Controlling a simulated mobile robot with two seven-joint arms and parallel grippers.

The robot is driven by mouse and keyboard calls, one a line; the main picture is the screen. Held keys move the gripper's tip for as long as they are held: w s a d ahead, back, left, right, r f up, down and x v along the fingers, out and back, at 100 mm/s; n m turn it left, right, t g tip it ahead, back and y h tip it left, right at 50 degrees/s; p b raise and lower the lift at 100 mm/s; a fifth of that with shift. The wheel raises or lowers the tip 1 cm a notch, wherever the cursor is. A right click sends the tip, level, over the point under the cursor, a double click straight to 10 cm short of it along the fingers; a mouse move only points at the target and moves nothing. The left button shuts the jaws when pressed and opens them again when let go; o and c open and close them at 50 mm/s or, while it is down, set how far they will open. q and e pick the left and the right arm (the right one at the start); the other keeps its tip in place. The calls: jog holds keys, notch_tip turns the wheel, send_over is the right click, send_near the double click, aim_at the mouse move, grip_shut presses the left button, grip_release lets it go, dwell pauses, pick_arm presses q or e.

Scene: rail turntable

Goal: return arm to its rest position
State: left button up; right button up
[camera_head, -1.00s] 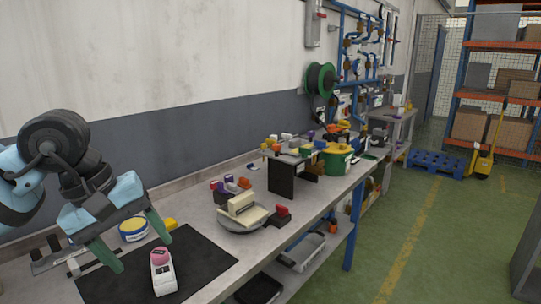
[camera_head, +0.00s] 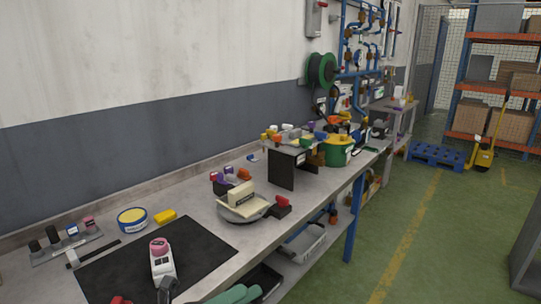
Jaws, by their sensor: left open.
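My right gripper is not in view.
A black upright panel (camera_head: 281,169) stands farther back.

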pick_arm(q)
jog(key=a+f+n+t+y, duration=0.45)
jog(key=f+n+y, duration=0.25)
jog(key=f+n, duration=0.45)
jog(key=a+f+n+t+y, duration=0.4)
jog(key=f+n+t+y, duration=0.4)
jog(key=n, duration=0.6)
jog(key=s+a+f+n+g+y, duration=0.2)
jog(key=s+f+n+g, duration=0.3)
jog(key=s+f, duration=0.5)
jog(key=s+a+f+n+g+y, duration=0.3)
jog(key=s+f+n, duration=0.4)
jog(key=s+f, duration=0.4)
jog(key=shift+a+g+b, duration=0.35)
jog(key=shift+a+g, duration=0.45)
jog(key=shift+g, duration=0.25)
